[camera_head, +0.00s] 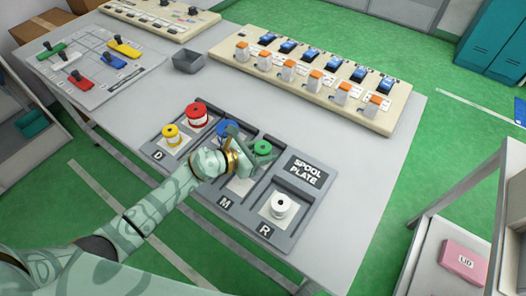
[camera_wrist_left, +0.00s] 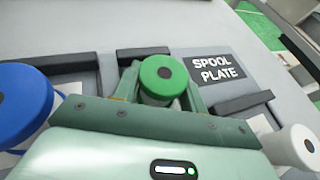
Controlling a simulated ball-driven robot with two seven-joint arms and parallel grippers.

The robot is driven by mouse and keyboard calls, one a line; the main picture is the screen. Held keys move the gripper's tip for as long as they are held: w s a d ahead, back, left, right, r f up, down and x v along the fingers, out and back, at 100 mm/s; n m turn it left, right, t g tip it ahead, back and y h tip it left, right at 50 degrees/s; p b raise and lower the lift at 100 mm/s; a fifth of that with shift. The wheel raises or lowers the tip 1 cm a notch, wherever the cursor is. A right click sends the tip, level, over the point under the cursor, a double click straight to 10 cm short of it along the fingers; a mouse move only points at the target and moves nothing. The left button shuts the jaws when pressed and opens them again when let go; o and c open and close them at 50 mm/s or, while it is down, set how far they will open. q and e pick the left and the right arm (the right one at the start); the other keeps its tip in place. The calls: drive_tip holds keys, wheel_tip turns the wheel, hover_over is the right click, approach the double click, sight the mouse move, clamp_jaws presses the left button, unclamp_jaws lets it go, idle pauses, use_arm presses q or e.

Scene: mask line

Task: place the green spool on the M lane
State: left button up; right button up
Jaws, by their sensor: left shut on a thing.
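The green spool (camera_head: 262,147) is gripped between the fingers of my left gripper (camera_head: 256,155), over the far part of the spool plate (camera_head: 313,197). In the left wrist view the green spool (camera_wrist_left: 163,78) stands upright between the two fingers. The M lane (camera_head: 240,186) is the middle lane, with its M label at the near edge; my gripper and wrist hide part of it. I cannot tell how high the spool is above the plate. My right gripper is not in view.
The red spool (camera_head: 196,115) and yellow spool (camera_head: 171,135) stand in the D lane. The blue spool (camera_head: 228,128) is just left of my gripper, partly hidden. The white spool (camera_head: 280,206) stands in the R lane. A switch panel (camera_head: 330,105) lies behind the plate.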

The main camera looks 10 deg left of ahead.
use_arm(q)
drive_tip(key=shift+f, duration=0.15)
drive_tip(key=o, duration=1)
drive_tip(key=shift+r, duration=0.25)
drive_tip(key=shift+s+a+r, duration=0.15)
drive_tip(key=shift+s+a, duration=0.15)
drive_tip(key=p+v, duration=0.2)
drive_tip(key=v, duration=0.9)
drive_tip(key=shift+s, duration=0.15)
